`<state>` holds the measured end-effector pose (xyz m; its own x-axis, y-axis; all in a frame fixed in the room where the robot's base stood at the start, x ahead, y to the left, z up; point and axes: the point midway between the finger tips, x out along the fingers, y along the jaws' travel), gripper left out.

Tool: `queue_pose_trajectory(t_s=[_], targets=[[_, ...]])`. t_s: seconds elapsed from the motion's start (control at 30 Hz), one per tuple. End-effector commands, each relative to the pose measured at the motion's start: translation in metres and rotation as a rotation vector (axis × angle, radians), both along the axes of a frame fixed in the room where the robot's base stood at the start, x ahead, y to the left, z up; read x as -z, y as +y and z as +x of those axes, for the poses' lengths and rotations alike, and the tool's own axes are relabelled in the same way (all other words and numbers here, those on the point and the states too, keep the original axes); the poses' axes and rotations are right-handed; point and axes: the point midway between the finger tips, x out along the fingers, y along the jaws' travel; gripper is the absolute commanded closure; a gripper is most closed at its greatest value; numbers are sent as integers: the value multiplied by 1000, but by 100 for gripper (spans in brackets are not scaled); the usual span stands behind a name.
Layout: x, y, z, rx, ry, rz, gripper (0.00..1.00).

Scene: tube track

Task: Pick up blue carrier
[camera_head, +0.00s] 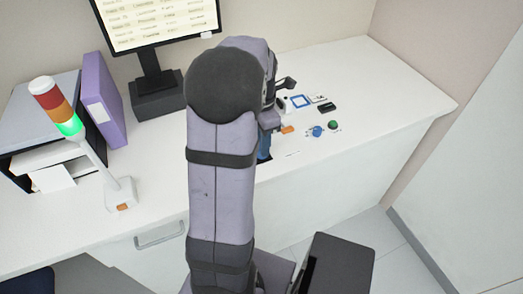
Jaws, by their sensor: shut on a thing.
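My gripper (270,122) is mostly hidden behind my own arm; only a part of it shows at the arm's right edge, above the desk. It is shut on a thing. A blue piece (264,147), which looks like the blue carrier, shows just below the gripper, partly covered by my arm. The fingertips and the grip itself are hidden, and I cannot tell whether the piece touches the desk.
The white desk (390,90) is clear at the right. Near the gripper lie an orange piece (288,129), a blue round part (317,131), a green button (334,125) and a blue-edged square (299,101). A monitor (155,75) and signal light (65,118) stand left.

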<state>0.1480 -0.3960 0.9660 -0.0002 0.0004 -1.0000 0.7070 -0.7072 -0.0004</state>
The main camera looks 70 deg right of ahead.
Motion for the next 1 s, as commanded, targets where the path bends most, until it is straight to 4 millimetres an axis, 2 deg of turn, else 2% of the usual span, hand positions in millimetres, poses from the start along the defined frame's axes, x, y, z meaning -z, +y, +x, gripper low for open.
queue_pose_trajectory(t_s=[0.1, 0.6, 1.0], targets=[[-13, 0, 0, 0, 0, -1, 84], [-46, 0, 0, 0, 0, 0, 84], [-48, 0, 0, 0, -1, -1, 84]])
